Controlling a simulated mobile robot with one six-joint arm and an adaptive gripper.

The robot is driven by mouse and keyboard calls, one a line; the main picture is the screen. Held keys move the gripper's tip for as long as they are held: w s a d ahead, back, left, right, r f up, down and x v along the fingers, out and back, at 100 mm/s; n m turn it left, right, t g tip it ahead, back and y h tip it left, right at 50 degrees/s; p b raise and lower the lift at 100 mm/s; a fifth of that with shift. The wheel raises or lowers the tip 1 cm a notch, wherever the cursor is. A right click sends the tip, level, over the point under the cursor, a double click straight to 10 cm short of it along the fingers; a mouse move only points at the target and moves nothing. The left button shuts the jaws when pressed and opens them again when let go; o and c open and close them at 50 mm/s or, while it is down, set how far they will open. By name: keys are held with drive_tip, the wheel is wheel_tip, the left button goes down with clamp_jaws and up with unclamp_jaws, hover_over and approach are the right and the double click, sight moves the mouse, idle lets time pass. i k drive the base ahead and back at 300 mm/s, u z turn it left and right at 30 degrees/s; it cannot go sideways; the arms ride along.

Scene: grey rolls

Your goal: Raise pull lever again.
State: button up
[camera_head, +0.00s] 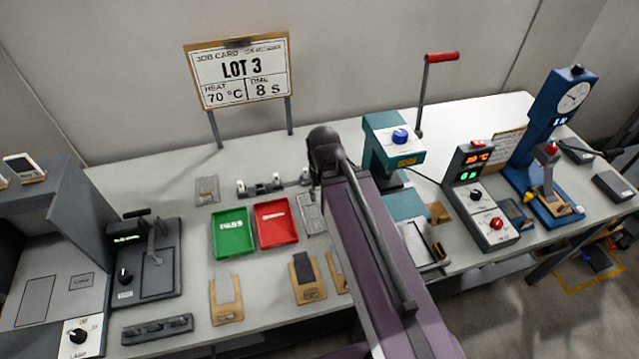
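The blue pull tester (536,130) with a round dial (574,96) stands at the right end of the bench. A dark lever (590,149) reaches out from its right side, close to level, toward the right picture edge. My purple arm rises through the middle of the picture, well left of the tester. My gripper is not visible, so its state and its distance from the lever cannot be seen.
A teal press (393,140) with a raised red-handled lever (441,57) stands behind my arm. A control box (482,196) sits between press and tester. Green (234,234) and red (276,223) trays lie left of my arm. Grey machines fill the left end.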

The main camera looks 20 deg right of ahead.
sight(607, 154)
drive_tip(key=z, duration=0.05)
drive_tip(key=k, duration=0.5)
drive_tip(key=z, duration=1.75)
drive_tip(key=i, duration=0.25)
drive_tip(key=z, duration=0.1)
